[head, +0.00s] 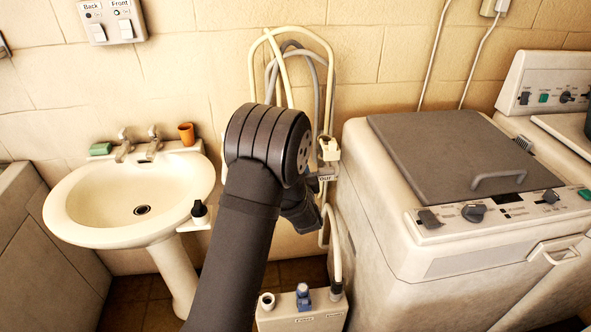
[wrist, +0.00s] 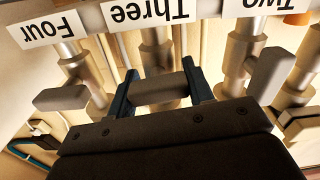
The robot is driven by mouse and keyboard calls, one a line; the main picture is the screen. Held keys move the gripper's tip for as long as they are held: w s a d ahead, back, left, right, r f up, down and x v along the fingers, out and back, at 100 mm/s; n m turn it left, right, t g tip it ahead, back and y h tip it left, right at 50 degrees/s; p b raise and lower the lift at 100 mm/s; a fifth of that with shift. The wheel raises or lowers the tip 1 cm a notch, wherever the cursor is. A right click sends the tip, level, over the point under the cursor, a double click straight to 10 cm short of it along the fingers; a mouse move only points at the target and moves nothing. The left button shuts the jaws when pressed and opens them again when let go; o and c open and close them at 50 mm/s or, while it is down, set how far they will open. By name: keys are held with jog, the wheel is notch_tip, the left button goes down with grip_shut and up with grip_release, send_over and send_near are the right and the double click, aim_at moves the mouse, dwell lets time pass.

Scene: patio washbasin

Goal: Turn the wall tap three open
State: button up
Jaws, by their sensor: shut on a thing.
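In the wrist view, wall tap three is a metal tap (wrist: 156,58) under an upside-down label reading Three (wrist: 150,12). Its grey bar handle (wrist: 158,90) lies crosswise in the picture, between the two dark fingers of my gripper (wrist: 163,88). The gripper is shut on this handle, one finger at each end. The lower part of the tap is hidden behind the gripper body. In the head view, my arm hides tap three and most of the gripper.
In the wrist view, tap four's handle (wrist: 60,98) is close on the left and tap two's handle (wrist: 268,72) close on the right. In the head view, a washbasin (head: 95,205) stands left and a washing machine (head: 385,225) right. Hoses (head: 257,65) loop above the taps.

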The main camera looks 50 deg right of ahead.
jog(key=o, duration=1)
jog(key=shift+c, duration=0.2)
jog(key=v, duration=1.7)
jog(key=shift+s+a, duration=0.2)
jog(key=shift+r, duration=0.1)
